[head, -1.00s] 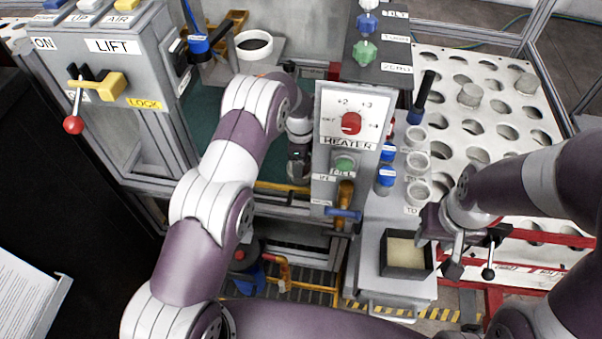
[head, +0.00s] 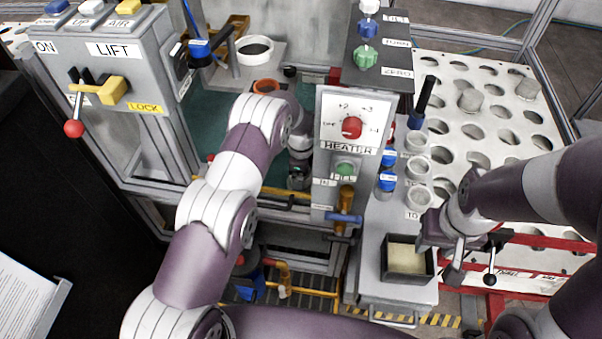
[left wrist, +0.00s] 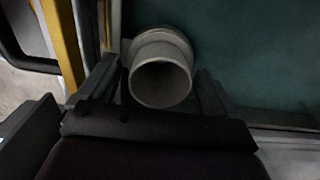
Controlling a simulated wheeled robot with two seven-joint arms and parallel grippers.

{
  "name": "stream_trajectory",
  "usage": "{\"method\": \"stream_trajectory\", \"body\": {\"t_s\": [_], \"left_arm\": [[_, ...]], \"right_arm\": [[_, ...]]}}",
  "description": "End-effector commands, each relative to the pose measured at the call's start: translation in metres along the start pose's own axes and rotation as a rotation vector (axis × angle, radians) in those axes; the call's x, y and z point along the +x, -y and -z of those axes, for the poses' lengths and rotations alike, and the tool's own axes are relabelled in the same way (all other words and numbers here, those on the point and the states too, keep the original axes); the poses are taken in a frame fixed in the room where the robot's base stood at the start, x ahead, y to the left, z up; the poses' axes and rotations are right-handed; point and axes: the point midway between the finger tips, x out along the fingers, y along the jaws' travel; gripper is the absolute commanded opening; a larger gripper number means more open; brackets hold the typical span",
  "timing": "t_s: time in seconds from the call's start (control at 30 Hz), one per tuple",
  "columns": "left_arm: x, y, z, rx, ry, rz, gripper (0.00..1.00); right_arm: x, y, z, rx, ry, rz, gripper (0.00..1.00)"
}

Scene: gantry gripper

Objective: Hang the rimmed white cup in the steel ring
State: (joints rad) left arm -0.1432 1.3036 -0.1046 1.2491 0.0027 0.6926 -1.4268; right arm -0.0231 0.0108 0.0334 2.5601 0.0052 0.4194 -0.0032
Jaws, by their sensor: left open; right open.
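A pale, rimmed cup (left wrist: 162,80) shows in the left wrist view, its dark round mouth facing the camera and its wider rim behind. My left gripper (left wrist: 157,90) is open, with one finger on each side of the cup; I cannot tell whether they touch it. In the head view my left arm's wrist points down left of the heater panel, and the fingers and cup are hidden or too dark to make out. I cannot identify the steel ring for certain. My right gripper (head: 464,262) is open beside the small sand-coloured tray.
The heater panel (head: 350,130) stands right of my left wrist. A round pale holder (head: 254,48) and an orange ring (head: 266,87) lie behind it. The lift box (head: 115,75) is at left. Blue-capped vials (head: 387,181) and a perforated white board (head: 455,75) are at right.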

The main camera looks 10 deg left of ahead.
Motion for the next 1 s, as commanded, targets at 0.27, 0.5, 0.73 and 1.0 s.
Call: {"method": "stream_trajectory", "body": {"t_s": [0.27, 0.5, 0.73, 1.0], "left_arm": [[-0.066, 0.001, 0.0, 0.0, -0.001, 0.005, 0.91], [-0.113, 0.001, 0.0, 0.0, 0.0, 0.002, 0.91], [-0.122, 0.0, 0.0, 0.0, 0.0, -0.001, 0.91], [-0.121, 0.0, 0.0, 0.0, 0.0, 0.0, 0.91]], "right_arm": [[-0.004, 0.0, 0.001, 0.0, 0.0, 0.0, 0.43], [-0.006, 0.0, 0.001, 0.0, 0.0, 0.0, 0.43], [-0.006, 0.0, 0.001, 0.0, 0.0, 0.0, 0.43], [-0.006, 0.0, 0.001, 0.0, 0.0, 0.0, 0.43]]}}
